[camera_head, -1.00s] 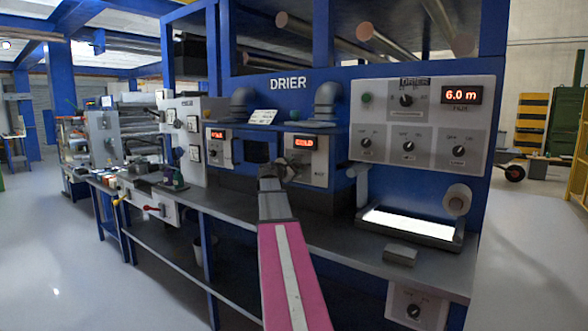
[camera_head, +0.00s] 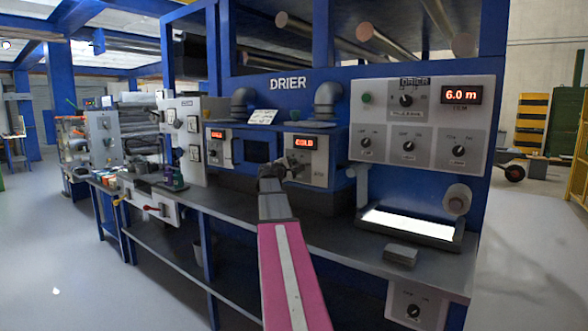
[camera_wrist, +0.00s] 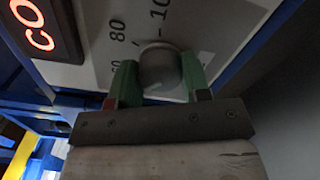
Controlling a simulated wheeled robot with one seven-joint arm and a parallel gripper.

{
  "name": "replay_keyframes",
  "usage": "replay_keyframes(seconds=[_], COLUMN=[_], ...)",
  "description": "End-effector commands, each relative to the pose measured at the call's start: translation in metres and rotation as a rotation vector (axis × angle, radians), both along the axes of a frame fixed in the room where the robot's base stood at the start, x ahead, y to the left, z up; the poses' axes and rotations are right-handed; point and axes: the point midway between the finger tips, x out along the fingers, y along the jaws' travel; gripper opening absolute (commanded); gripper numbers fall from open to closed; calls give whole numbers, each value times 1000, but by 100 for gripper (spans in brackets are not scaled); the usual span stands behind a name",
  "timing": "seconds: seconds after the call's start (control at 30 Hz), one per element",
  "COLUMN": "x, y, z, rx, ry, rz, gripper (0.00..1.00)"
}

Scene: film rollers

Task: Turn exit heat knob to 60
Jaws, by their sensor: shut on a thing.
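The exit heat knob (camera_wrist: 160,70) is a grey round knob on a pale panel, seen close in the wrist view. The two green fingers of my gripper (camera_wrist: 158,82) are shut on it from both sides. Printed marks around it read 80 and 10-something, with another number partly hidden by the left finger. The knob's pointer setting cannot be made out. A red lit display (camera_wrist: 42,28) beside it begins "CO"; in the head view the same display (camera_head: 305,142) reads "COLD". In the head view my gripper (camera_head: 288,168) is at this panel and covers the knob.
The blue drier (camera_head: 300,108) carries another lit display box (camera_head: 217,136) to the left. A larger control panel (camera_head: 420,125) with several knobs is to the right. Below it are a bright light tray (camera_head: 410,224) and a grey block (camera_head: 400,254) on the bench (camera_head: 340,244).

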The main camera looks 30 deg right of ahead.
Motion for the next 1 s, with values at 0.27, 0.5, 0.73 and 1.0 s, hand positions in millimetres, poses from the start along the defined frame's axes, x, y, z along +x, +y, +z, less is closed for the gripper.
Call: replay_keyframes(seconds=[0.27,0.5,0.73,1.0], x=[-1,-1,-1,-1], y=[0,0,0,0], z=[-1,-1,-2,-2], rx=[87,139,164,170], ry=[-206,-333,-392,-408], rz=[-2,-2,-2,-2], gripper=[20,20,20,20])
